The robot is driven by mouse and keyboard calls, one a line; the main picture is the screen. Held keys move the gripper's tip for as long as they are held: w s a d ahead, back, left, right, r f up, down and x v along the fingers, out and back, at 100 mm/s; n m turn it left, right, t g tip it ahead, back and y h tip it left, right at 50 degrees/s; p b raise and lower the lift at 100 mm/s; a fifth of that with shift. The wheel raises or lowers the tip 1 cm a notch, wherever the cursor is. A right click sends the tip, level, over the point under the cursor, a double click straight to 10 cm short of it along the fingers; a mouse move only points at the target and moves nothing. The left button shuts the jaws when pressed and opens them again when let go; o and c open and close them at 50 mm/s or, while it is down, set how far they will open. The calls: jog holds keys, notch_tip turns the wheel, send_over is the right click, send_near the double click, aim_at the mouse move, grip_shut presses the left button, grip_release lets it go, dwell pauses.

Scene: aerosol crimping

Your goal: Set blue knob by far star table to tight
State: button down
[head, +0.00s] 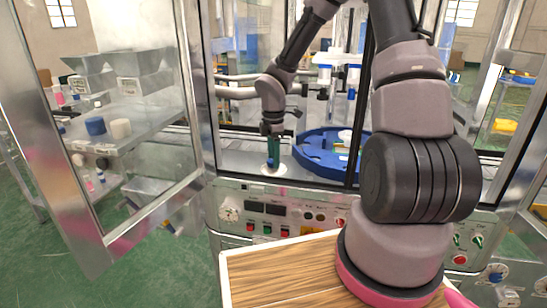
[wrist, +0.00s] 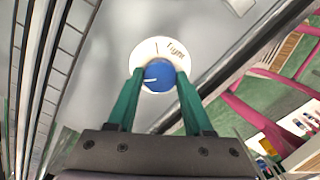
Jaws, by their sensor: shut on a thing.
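The blue knob (wrist: 158,77) sits in the middle of a round white dial plate (wrist: 145,50) in the wrist view. The plate carries the word "Tight" at its upper right and a short dark line near the top. The white pointer line on the knob faces left and slightly down, away from the word. My gripper (wrist: 160,84) has its green fingers on either side of the knob, shut on it. In the head view my gripper (head: 273,161) points down onto the white plate (head: 267,171) on the machine deck. The knob is hard to make out there.
A blue round star table (head: 313,160) stands just right of my gripper. The open glass door (head: 70,150) is at left, and a control panel (head: 290,219) runs below the deck. A wooden top (head: 285,275) is in front. A metal bar crosses near the dial in the wrist view.

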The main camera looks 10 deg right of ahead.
jog(key=m, duration=0.4)
jog(key=shift+m, duration=0.3)
jog(key=m, duration=0.4)
jog(key=shift+m, duration=0.3)
jog(key=m, duration=0.4)
jog(key=shift+m, duration=2.3)
jog(key=shift+c, duration=1.5)
grip_release()
